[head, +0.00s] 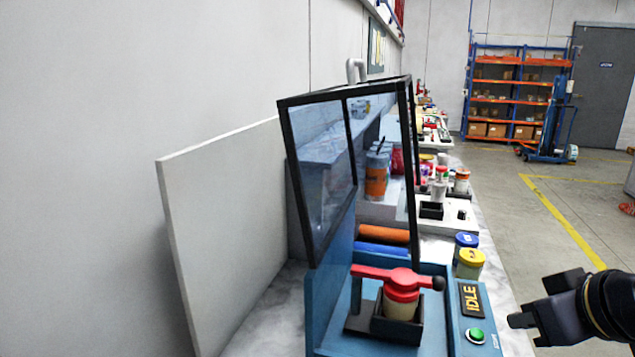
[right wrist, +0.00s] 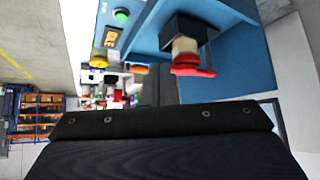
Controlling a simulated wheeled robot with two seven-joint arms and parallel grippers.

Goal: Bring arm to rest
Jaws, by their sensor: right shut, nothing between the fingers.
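My right gripper (head: 530,318) is at the lower right of the head view, beside the bench and over the floor side. It is shut and empty, apart from the machine. The label rewinder (head: 330,318) is a blue machine with a raised, black-framed clear cover (head: 320,180). A red-topped cream cylinder (head: 402,300) with a red arm across it stands in a black holder (head: 385,328) on the machine. In the right wrist view the red-topped piece (right wrist: 188,60) and the blue housing (right wrist: 240,70) show beyond the dark gripper body (right wrist: 160,140). My left gripper is not in view.
An IDLE display (head: 470,300) and a green button (head: 475,335) are on the machine's right side. A white panel (head: 225,230) stands at left. Open floor (head: 540,230) lies to the right.

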